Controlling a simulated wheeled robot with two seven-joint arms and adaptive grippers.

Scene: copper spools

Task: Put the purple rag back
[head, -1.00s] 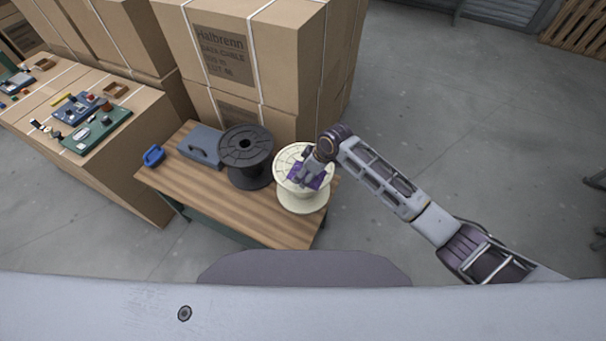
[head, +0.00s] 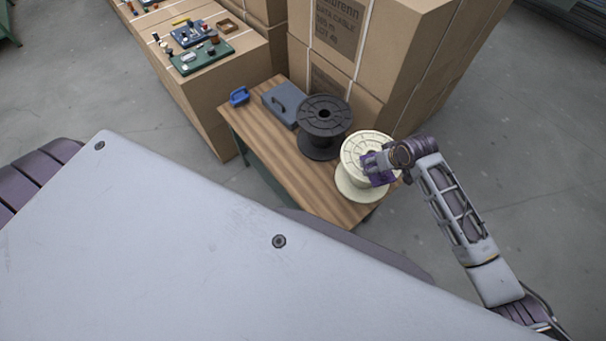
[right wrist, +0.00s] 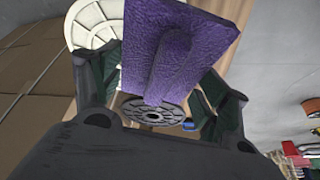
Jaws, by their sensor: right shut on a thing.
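The purple rag (head: 379,178) is in my right gripper (head: 376,164), at the lower right of the cream spool (head: 356,147) in the head view. In the right wrist view the rag (right wrist: 180,48) is a flat, textured purple piece with a raised ridge, between the fingers of my right gripper (right wrist: 155,85), which is shut on it. The cream spool (right wrist: 95,22) shows behind it at the upper left. Whether the rag touches the spool I cannot tell. My left gripper is not in view.
A black spool (head: 325,114), a grey-blue case (head: 280,103) and a blue object (head: 239,96) stand on the wooden table (head: 262,140). Tall cardboard boxes (head: 395,55) rise behind. Boards with small parts (head: 202,57) lie on another box. Floor to the right is clear.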

